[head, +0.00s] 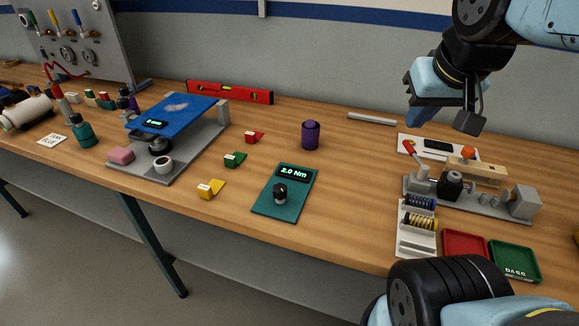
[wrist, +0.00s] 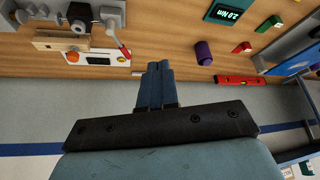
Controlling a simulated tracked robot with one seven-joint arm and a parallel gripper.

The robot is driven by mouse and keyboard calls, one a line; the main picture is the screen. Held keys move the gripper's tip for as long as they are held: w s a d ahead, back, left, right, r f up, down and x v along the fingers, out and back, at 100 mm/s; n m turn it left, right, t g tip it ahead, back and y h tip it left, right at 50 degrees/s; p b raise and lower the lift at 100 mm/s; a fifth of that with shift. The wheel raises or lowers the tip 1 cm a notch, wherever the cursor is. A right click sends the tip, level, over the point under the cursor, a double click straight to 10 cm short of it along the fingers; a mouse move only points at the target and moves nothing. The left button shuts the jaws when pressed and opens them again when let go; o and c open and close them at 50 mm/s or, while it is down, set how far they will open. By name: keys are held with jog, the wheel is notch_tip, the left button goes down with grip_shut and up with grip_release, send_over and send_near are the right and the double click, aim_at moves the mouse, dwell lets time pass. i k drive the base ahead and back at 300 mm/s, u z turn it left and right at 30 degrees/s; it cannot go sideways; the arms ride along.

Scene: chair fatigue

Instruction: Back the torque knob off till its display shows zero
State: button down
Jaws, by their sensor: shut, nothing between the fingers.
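The torque unit (head: 285,190) is a flat teal plate lying on the bench, left of centre-right in the head view. Its display (head: 294,171) reads 2.0 Nm in green. The black torque knob (head: 280,194) stands on the plate below the display. In the wrist view the unit's display (wrist: 226,13) shows at the top edge, also reading 2.0 Nm; the knob is out of that frame. My gripper (head: 440,122) is raised above the back right of the bench, well apart from the knob. In the wrist view its blue fingers (wrist: 156,75) are together with nothing between them.
A purple cylinder (head: 310,135) stands behind the torque unit. Red (head: 254,137), green (head: 235,159) and yellow (head: 211,189) wedges lie to its left. A clamp fixture (head: 470,195), a spring tray (head: 416,229) and red and green trays (head: 514,261) fill the right. Bare wood surrounds the unit.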

aim_at(280, 189)
jog(key=k, duration=0.5)
jog(key=z, duration=1.25)
jog(key=k, duration=1.05)
jog(key=u, duration=0.6)
jog(key=i, duration=1)
jog(key=u, duration=0.05)
